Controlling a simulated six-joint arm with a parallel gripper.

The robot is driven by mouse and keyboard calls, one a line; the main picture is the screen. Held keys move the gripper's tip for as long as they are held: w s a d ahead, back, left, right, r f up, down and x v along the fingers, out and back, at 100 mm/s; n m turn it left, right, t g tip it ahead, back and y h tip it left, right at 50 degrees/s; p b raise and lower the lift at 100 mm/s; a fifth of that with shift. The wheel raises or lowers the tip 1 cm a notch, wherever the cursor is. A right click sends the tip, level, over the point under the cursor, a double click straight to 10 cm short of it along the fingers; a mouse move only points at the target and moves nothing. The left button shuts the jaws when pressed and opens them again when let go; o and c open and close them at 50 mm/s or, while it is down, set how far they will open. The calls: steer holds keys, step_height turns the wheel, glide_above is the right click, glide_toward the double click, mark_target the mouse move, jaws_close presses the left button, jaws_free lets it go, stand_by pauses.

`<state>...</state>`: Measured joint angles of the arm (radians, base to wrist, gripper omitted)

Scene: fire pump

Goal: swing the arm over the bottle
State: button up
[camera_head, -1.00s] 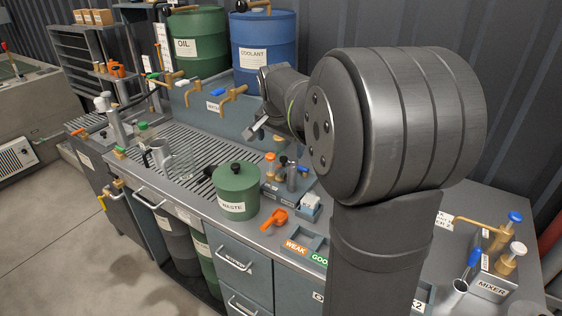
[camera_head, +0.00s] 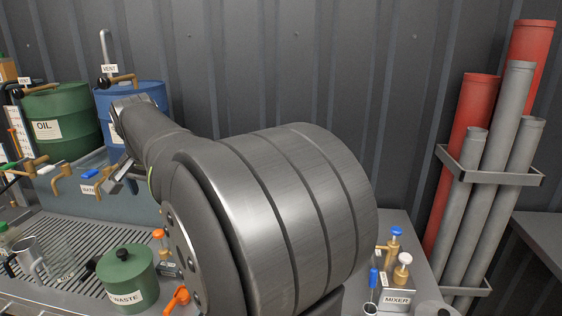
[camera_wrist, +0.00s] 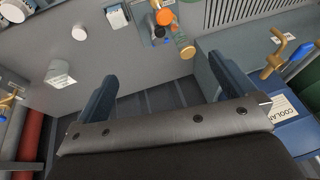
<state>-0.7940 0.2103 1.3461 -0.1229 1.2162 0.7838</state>
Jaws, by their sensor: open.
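Small bottles stand in a cluster by the green waste pot in the head view. One has an orange cap (camera_head: 159,236), and my arm partly hides the cluster. The cluster shows at the top of the wrist view as orange-topped pieces (camera_wrist: 165,17). A clear bottle with a green top (camera_head: 4,238) is cut off at the left edge. I cannot tell which bottle is meant. My gripper (camera_wrist: 163,67) is open and empty, its two dark fingers apart. In the head view it shows small near the taps, above and behind the cluster.
A green waste pot (camera_head: 127,282) and a glass jug (camera_head: 32,260) stand on the bench. Oil drum (camera_head: 62,122) and coolant drum (camera_head: 150,92) stand behind. Brass taps (camera_head: 62,187) stick out near my gripper. Pipes (camera_head: 497,150) stand in a rack at right.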

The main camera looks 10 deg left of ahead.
steer(key=c, duration=1.4)
steer(key=shift+w+a, duration=0.15)
steer(key=shift+a, duration=0.1)
steer(key=c, duration=0.4)
steer(key=w+a+f+n, duration=0.1)
steer(key=a+n, duration=0.1)
steer(key=w+a+n+g+h, duration=0.1)
steer(key=a+n, duration=0.1)
steer(key=w+a+f+n+g+h, duration=0.1)
steer(key=a+n, duration=0.1)
steer(key=shift+w+a+f, duration=0.3)
steer(key=shift+f, duration=0.05)
jaws_close()
steer(key=w+a+f+n+g+h, duration=0.1)
steer(key=a+f+n+g+h, duration=0.1)
steer(key=a+f+n, duration=0.3)
steer(key=shift+w+a+f+n+g+h, duration=0.35)
steer(key=shift+a+n, duration=0.3)
steer(key=shift+n, duration=0.55)
